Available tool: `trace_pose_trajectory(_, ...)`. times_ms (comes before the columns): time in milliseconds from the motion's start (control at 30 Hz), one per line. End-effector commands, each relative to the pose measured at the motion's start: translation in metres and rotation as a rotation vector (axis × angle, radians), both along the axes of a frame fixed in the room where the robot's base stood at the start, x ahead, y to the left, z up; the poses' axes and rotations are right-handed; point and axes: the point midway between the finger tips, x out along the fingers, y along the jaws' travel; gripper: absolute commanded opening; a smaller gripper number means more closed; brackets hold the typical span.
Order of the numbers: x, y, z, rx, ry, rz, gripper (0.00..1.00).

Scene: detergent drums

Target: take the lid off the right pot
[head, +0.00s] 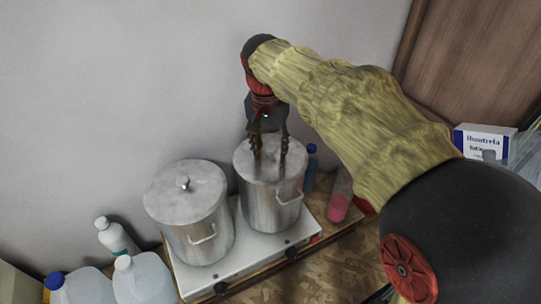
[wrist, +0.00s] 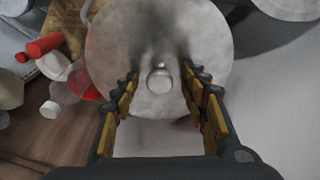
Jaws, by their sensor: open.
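The right pot (head: 272,203) is a steel pot with a side handle, standing on the right of a white two-burner hotplate (head: 237,258). Its flat grey lid (head: 262,172) is on it; the lid also fills the upper middle of the wrist view (wrist: 120,50). The lid's round knob (wrist: 159,80) lies between the fingertips in the wrist view. My gripper (head: 269,158) is above this lid, pointing down, with its fingers apart on either side of the knob. In the wrist view the gripper (wrist: 162,86) is open, with gaps beside the knob. The fingers partly hide the knob in the head view.
The left pot (head: 195,232) stands close by with its lid (head: 185,190) on. White jugs (head: 145,280) and a white bottle (head: 115,238) are at the left. A blue bottle (head: 310,168) and a container of pink liquid (head: 338,207) stand right of the pot. The wall is behind.

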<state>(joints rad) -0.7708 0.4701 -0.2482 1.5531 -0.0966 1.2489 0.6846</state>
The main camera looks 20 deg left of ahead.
Motion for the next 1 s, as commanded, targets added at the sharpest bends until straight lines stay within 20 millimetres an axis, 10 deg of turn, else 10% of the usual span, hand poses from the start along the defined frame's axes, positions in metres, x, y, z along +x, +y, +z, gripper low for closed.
trace_pose_trajectory(1000, 0.0, -0.0001, 0.0006, 0.0, 0.0, 0.0, 0.0)
